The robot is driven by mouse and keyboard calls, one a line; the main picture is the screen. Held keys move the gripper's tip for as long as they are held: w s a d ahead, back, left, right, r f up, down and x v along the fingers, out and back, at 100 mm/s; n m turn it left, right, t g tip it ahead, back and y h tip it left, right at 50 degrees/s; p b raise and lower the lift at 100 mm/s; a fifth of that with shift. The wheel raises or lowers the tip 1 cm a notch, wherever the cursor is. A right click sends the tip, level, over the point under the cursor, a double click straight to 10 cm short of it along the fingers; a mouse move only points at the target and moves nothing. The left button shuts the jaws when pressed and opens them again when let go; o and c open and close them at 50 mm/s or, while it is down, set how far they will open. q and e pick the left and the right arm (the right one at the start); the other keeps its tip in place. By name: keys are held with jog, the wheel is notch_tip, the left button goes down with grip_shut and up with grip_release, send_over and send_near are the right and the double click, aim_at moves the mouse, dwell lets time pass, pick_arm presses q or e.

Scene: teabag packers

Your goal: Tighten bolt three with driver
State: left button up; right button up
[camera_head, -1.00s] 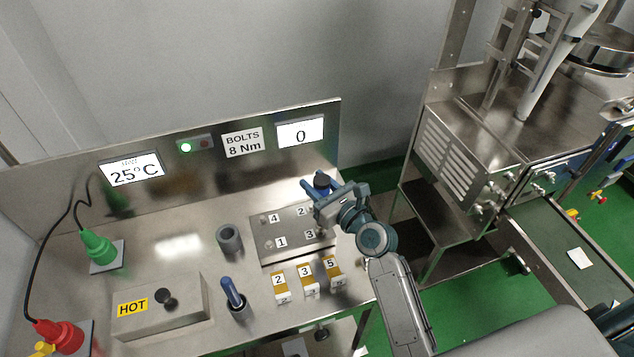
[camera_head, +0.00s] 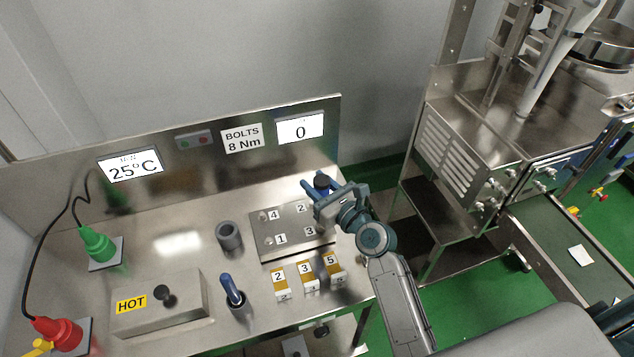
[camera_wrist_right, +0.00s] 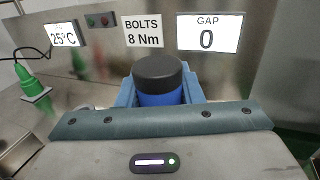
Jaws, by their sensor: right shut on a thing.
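My right gripper (camera_head: 318,190) is shut on a driver (camera_head: 322,180) with a black cap and blue body. In the wrist view the driver (camera_wrist_right: 158,82) stands between the blue fingers, cap towards the camera. The metal bolt plate (camera_head: 290,243) lies on the bench, with bolts beside labels 4, 2, 1 and 3. Label 3 (camera_head: 310,231) shows just left of my forearm. The gripper is over the plate's right far side. The driver's tip is hidden, so I cannot tell whether it touches a bolt. My left gripper is not in view.
A panel sign (camera_head: 242,138) reads BOLTS 8 Nm; the gap display (camera_head: 300,129) reads 0. Numbered yellow-and-white blocks (camera_head: 306,280) stand in front of the plate. An empty grey holder (camera_head: 229,236), a blue-handled tool (camera_head: 231,289) and the HOT box (camera_head: 184,318) stand left.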

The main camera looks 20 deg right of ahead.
jog(key=shift+f, duration=0.2)
jog(key=shift+s+f, duration=0.1)
jog(key=shift+f, duration=0.25)
dwell(1.1)
